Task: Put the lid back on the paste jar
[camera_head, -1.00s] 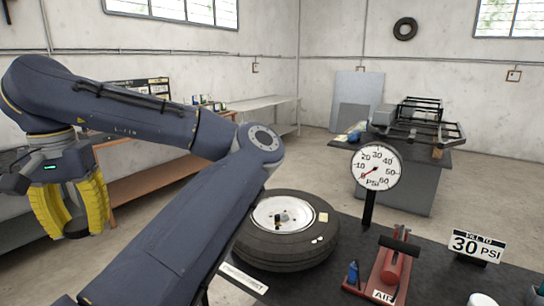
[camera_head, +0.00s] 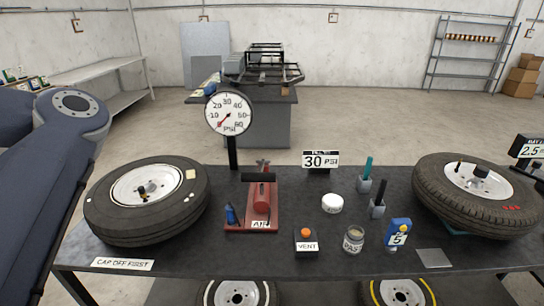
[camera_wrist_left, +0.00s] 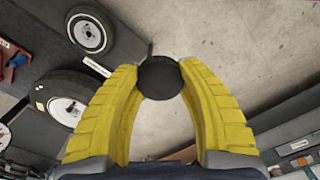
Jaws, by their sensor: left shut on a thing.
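My right gripper is in neither view.
A grey plate (camera_head: 434,258) lies front right.

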